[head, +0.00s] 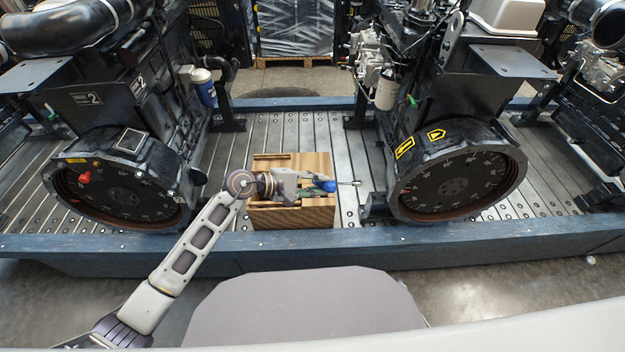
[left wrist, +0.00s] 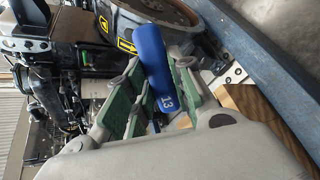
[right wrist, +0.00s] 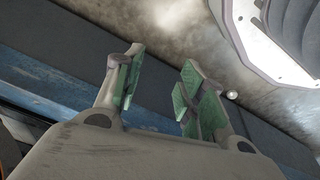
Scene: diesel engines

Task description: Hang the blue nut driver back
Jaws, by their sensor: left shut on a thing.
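The blue nut driver (head: 331,186) is in my left gripper (head: 318,186), held above the wooden rack (head: 310,219). In the head view its metal shaft points to the right, roughly level. In the left wrist view its blue handle (left wrist: 152,55), marked 13, lies between the green finger pads of my left gripper (left wrist: 150,98). The wooden rack stands on the ribbed metal deck between two engines; the gripper and arm hide part of its top. My right gripper (right wrist: 157,88) is open and empty in the right wrist view and is outside the head view.
A black engine with a round flywheel (head: 125,190) stands left of the rack, and another flywheel (head: 455,182) stands close on the right, beyond the driver's tip. A blue frame beam (head: 450,236) runs along the front. Bare deck (head: 290,130) lies behind the rack.

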